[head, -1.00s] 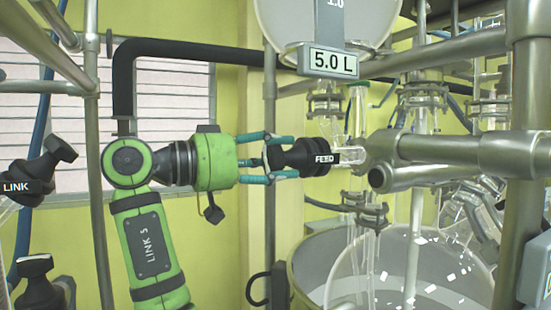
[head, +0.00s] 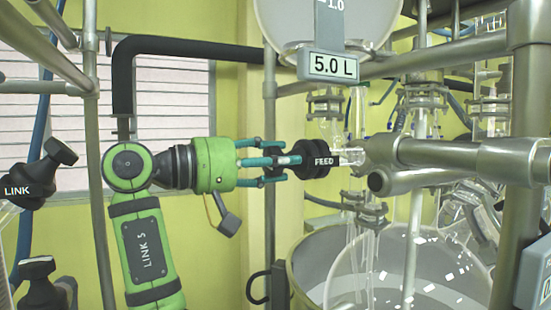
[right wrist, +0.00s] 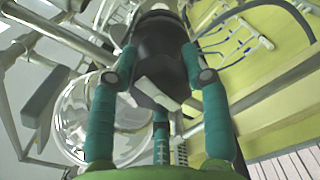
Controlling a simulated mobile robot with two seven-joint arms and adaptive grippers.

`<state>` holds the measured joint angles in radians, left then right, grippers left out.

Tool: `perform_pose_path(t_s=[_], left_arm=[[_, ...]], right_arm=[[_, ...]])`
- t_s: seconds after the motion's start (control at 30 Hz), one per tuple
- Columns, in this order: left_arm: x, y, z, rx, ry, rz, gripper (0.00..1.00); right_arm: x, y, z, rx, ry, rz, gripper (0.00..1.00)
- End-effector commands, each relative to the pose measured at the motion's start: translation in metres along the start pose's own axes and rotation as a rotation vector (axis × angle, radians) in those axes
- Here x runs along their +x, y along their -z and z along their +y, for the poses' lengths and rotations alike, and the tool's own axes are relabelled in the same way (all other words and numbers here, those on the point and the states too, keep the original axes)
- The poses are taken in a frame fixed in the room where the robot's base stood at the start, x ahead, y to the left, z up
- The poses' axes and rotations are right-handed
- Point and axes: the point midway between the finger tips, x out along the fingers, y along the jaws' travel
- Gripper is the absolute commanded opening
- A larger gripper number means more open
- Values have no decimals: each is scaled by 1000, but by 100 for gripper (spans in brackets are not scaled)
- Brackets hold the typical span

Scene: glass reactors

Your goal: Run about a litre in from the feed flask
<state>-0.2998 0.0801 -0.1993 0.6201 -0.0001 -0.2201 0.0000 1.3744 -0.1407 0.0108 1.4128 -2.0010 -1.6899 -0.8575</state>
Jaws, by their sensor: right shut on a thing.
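The black valve knob labelled FEED (head: 318,165) sits on a glass valve below the round feed flask (head: 285,22). A display (head: 333,66) under the flask reads 5.0 L. My right gripper (head: 285,160) has its teal fingers closed around the knob's left end. In the right wrist view the dark knob (right wrist: 158,55) lies between the fingers. A white patch shows on it. The glass reactor vessel (head: 345,290) stands below, partly cut off at the bottom. My left gripper is not in view.
Another black knob labelled LINK (head: 40,175) is at the far left. Metal frame pipes (head: 440,152) run just right of the feed valve. A thick black pipe (head: 190,50) passes behind my arm. Glass tubes and clamps crowd the right.

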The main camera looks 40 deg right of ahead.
Motion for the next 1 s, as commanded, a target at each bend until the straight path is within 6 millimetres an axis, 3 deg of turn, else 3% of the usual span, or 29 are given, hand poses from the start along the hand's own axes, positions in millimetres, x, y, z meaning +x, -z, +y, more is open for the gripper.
perform_pose_path(t_s=[0.5,1.0], left_arm=[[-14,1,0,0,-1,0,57],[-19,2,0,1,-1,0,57]], right_arm=[[0,2,3,-444,-7,6,15],[0,1,1,-621,-8,5,15]])
